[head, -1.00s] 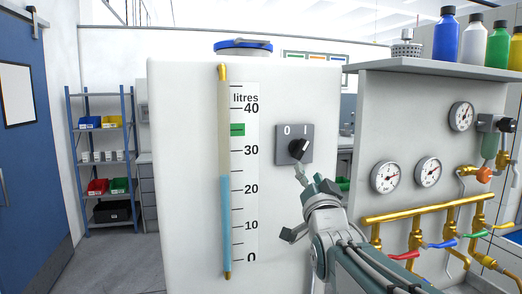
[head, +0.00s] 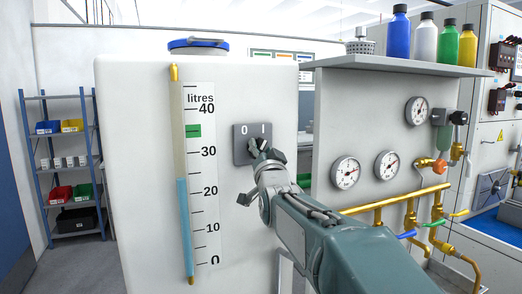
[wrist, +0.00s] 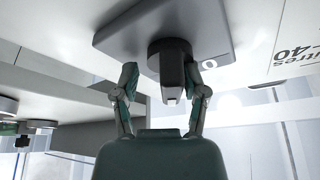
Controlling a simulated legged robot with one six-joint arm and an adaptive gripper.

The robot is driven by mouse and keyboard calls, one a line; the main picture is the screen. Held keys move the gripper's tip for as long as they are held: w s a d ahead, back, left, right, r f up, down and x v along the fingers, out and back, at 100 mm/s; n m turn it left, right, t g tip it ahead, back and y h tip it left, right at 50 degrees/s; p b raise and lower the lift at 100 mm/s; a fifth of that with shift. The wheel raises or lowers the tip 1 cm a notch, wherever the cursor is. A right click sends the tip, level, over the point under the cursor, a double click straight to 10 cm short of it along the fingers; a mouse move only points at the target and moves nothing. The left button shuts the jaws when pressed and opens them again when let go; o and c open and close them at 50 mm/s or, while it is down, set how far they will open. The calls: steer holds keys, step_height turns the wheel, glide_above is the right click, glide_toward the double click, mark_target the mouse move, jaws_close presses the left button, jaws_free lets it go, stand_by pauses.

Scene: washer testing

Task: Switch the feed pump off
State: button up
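The grey switch plate (head: 239,152), marked 0 and I, is on the front of the white tank (head: 130,170). Its black rotary knob (wrist: 171,65) shows in the wrist view with a pale mark on its handle. My gripper (head: 262,152) is at the plate and hides most of the knob in the head view. In the wrist view my gripper's fingers (wrist: 169,78) are open, one on each side of the knob; a gap shows on the left, and contact on the right cannot be told. The level tube (head: 182,225) shows blue liquid a little above 20 litres.
Right of the tank, a panel carries round gauges (head: 346,171), brass pipes (head: 393,199) and coloured valve handles. Bottles (head: 424,42) stand on the shelf (head: 395,65) above. A blue rack (head: 67,97) with bins stands at the left.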

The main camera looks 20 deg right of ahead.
steer(key=shift+a, duration=0.2)
steer(key=c, duration=0.5)
steer(key=shift+a, duration=0.35)
jaws_close()
steer(key=shift+d+f, duration=0.1)
steer(key=shift+d, duration=0.05)
steer(key=shift+n, duration=0.4)
steer(key=n+y, duration=0.2)
steer(key=n, duration=0.1)
steer(key=n+t+y, duration=0.1)
steer(key=n+y, duration=0.1)
steer(key=n, duration=0.2)
steer(key=shift+f+n, duration=0.15)
steer(key=shift+n, duration=0.15)
steer(key=n+y, duration=0.2)
steer(key=n, duration=0.2)
steer(key=n+g+y, duration=0.1)
steer(key=n+y, duration=0.1)
steer(key=n, duration=0.2)
steer(key=shift+n+y, duration=0.3)
steer(key=shift+y, duration=0.1)
steer(key=shift+n, duration=0.3)
